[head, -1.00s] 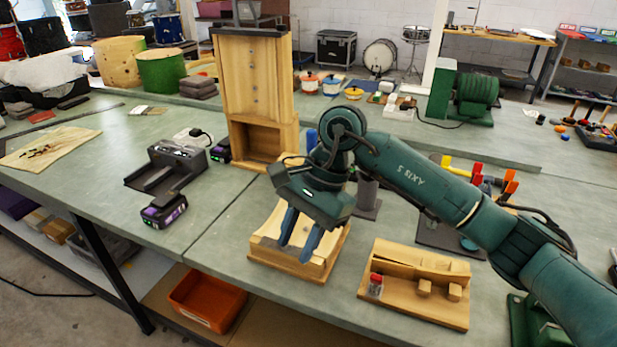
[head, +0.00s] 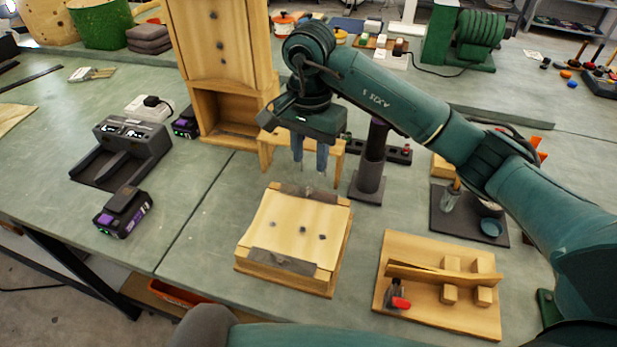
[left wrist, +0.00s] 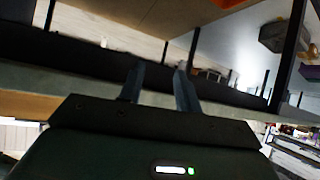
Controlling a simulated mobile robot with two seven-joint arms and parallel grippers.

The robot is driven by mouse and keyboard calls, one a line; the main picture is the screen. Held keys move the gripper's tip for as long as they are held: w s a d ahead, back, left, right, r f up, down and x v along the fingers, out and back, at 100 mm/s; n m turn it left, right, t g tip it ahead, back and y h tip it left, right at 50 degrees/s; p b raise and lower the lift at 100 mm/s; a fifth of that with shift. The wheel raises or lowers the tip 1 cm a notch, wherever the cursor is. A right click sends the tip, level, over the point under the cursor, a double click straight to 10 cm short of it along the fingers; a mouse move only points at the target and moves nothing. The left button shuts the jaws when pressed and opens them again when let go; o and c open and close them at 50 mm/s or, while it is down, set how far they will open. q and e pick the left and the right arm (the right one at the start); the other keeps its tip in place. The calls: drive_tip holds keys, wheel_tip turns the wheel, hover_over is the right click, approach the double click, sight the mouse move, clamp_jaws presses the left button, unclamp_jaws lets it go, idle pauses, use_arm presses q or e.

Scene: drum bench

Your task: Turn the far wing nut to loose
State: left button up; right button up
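A wooden block with a curved pale sheet (head: 290,215) sits on the bench, with a grey metal strip across its far edge (head: 312,193) and another across its near edge (head: 283,262). Small dark fittings (head: 302,229) sit on the sheet. They are too small for me to tell whether any is a wing nut. My right gripper (head: 310,168) points down at the block's far edge in the head view. Its two fingers are apart with nothing between them; I cannot tell whether they touch anything. My left gripper (left wrist: 160,72) is open and empty in the left wrist view.
A tall wooden cabinet (head: 225,95) stands behind left, and a dark post (head: 373,165) behind right. A wooden jig with a red-handled clamp (head: 440,285) lies at the right. A charger (head: 120,150) and battery (head: 122,212) are at the left. Bench left of the block is clear.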

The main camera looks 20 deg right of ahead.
sight(309, 189)
wheel_tip(309, 189, down, 8)
drive_tip(key=shift+r+p, duration=0.25)
drive_tip(key=shift+p, duration=0.2)
drive_tip(key=shift+c, duration=0.4)
clamp_jaws()
